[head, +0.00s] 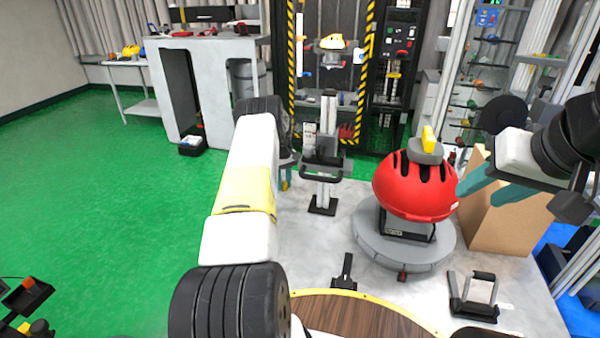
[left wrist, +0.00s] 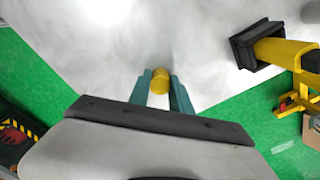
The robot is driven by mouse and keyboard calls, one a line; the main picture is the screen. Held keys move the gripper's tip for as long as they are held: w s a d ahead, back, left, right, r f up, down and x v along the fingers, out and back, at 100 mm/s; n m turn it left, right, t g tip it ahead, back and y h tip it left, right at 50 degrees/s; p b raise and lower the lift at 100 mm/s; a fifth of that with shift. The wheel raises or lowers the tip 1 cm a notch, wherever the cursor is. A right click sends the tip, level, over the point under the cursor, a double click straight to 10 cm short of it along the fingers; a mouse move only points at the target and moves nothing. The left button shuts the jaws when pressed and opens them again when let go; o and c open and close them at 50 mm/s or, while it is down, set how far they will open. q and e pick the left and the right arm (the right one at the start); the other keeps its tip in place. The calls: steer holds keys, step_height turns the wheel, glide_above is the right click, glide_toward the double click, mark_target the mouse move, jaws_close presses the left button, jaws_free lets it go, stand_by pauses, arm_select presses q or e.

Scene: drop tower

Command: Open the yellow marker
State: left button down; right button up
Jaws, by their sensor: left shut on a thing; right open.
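My left gripper (left wrist: 160,84) shows in the left wrist view, its two teal fingers shut on a yellow rounded thing, which looks like the yellow marker (left wrist: 160,76). Only one end of it shows between the fingertips; I cannot make out a cap.
The helmet rests on a grey round stand (head: 375,240), with a yellow block (head: 429,140) on top. A cardboard box (head: 510,222) stands behind my right fingers. A black-and-yellow striped frame (head: 368,60) stands at the back. Green floor (head: 110,190) at left is mostly clear.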

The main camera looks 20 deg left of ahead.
arm_select(q)
steer(key=c, duration=1.2)
jaws_free()
steer(key=shift+o, duration=0.2)
step_height(320, 180, up, 12)
step_height(320, 180, up, 14)
steer(key=m+t, duration=0.1)
steer(key=m, duration=0.1)
glide_above(284, 182)
steer(key=s+d, duration=0.4)
steer(key=d, duration=0.1)
steer(key=s+d+r+m+t, duration=0.25)
steer(key=s+d+r, duration=0.45)
steer(key=s+r, duration=0.4)
steer(key=s+d+r+m+t+h, duration=0.1)
steer(key=s+d+r+m, duration=0.35)
steer(key=s, duration=0.75)
steer(key=s+d+f+t, duration=0.1)
steer(key=s+d, duration=0.1)
steer(key=s, duration=0.5)
steer(key=s+d+m+h, duration=0.1)
steer(key=s+d, duration=0.2)
steer(key=s, duration=0.5)
steer(key=shift+d+f+t, duration=0.3)
steer(key=shift+f+t, duration=0.05)
steer(key=shift+f, duration=0.05)
